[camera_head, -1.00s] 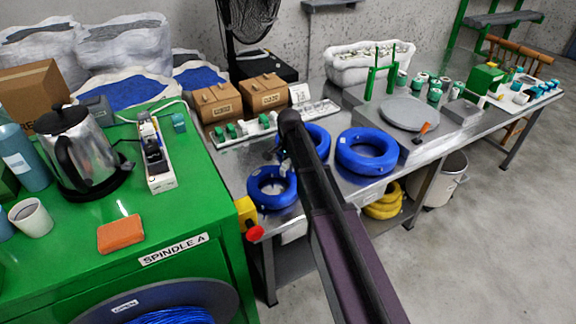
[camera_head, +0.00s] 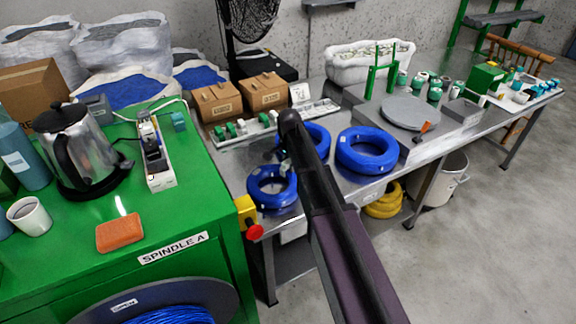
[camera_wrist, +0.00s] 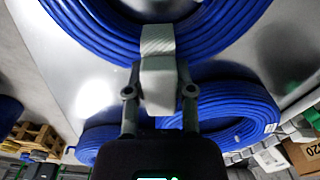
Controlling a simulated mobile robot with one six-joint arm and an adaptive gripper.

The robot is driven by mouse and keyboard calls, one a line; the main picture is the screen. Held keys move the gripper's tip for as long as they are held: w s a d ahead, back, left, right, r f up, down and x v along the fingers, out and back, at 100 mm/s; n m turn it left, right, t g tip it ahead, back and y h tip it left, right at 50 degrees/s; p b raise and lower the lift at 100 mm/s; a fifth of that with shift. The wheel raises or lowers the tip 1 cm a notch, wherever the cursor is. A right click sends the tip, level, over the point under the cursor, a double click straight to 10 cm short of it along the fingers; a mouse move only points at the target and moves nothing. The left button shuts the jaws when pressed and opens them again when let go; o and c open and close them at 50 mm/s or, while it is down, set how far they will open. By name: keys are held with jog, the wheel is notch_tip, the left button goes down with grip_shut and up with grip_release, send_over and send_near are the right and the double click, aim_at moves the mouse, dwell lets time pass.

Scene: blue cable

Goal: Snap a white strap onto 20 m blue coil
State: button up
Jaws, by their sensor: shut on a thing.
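My gripper (camera_wrist: 158,92) is shut on a white strap (camera_wrist: 160,85) in the wrist view. The strap's ribbed upper end (camera_wrist: 157,39) lies against or just in front of the band of a large blue coil (camera_wrist: 90,28); I cannot tell whether it is snapped on. In the head view, three blue coils lie on the metal bench: front left (camera_head: 264,196), behind my arm (camera_head: 320,138) and right (camera_head: 366,158). My arm hides most of the gripper there, near the front left coil. No coil's length marking is readable.
A parts tray (camera_head: 232,135) and cardboard boxes (camera_head: 266,92) stand behind the coils. A round scale plate (camera_head: 409,111) is to the right. The green cabinet (camera_head: 195,205) with a red-buttoned yellow box (camera_head: 248,215) borders the bench at left.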

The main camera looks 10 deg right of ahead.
jog(key=shift+f, duration=0.15)
dwell(0.5)
jog(key=o, duration=1)
jog(key=shift+r+p, duration=3.4)
jog(key=shift+r, duration=0.15)
jog(key=s+d+r+n+p, duration=0.2)
jog(key=s+n, duration=0.1)
jog(key=s, duration=0.4)
jog(key=s+d+r+n+p, duration=0.3)
jog(key=s+n, duration=0.1)
jog(key=s, duration=0.4)
jog(key=s+d+r+n+p, duration=0.3)
jog(key=s, duration=0.5)
jog(key=shift+s+d, duration=0.2)
jog(key=shift+d, duration=0.05)
